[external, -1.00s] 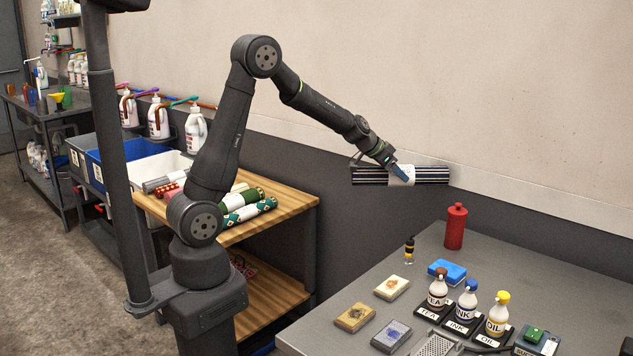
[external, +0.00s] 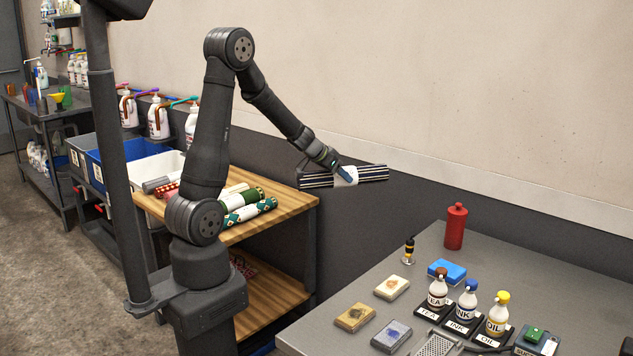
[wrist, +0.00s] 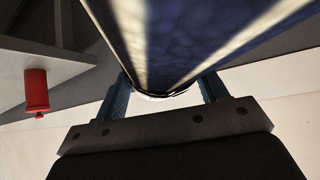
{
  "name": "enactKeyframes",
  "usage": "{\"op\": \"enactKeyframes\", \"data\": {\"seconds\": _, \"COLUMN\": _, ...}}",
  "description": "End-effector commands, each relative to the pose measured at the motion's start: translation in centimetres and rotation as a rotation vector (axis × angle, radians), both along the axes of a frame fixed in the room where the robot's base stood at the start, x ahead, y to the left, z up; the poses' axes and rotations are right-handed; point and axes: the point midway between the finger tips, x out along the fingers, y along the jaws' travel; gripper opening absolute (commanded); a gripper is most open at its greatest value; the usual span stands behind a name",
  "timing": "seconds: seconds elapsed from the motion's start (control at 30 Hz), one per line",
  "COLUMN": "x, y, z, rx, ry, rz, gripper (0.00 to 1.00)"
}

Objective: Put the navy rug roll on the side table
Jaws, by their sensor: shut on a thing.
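The navy rug roll (external: 374,173), striped navy and cream with a pale band around its middle, hangs in the air in front of the wall. My gripper (external: 347,174) is shut on it near the band. In the wrist view the roll (wrist: 190,35) fills the top, between the two blue fingers of my gripper (wrist: 163,92). In the external view the roll shows between a wooden-topped table (external: 290,205) on the left and a grey metal table (external: 330,312) on the right. I cannot tell which one is the side table.
Several rug rolls (external: 250,212) lie on the wooden top. The grey table carries a red bottle (external: 455,227), a blue sponge (external: 447,272), labelled bottles (external: 467,300) and several blocks (external: 355,317). Its back right part is clear. Bins (external: 150,165) stand behind my arm.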

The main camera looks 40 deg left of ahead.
Motion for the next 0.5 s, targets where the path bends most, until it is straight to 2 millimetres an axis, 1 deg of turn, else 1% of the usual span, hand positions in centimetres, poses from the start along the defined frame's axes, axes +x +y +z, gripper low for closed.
{"op": "enactKeyframes", "data": {"seconds": 0.3, "x": 0.1, "y": 0.0, "z": 5.5, "rx": 0.005, "ry": -0.008, "rz": -0.001, "gripper": 0.25}}
{"op": "enactKeyframes", "data": {"seconds": 0.5, "x": 0.1, "y": 0.0, "z": 8.8, "rx": 0.004, "ry": -0.007, "rz": -0.001, "gripper": 0.25}}
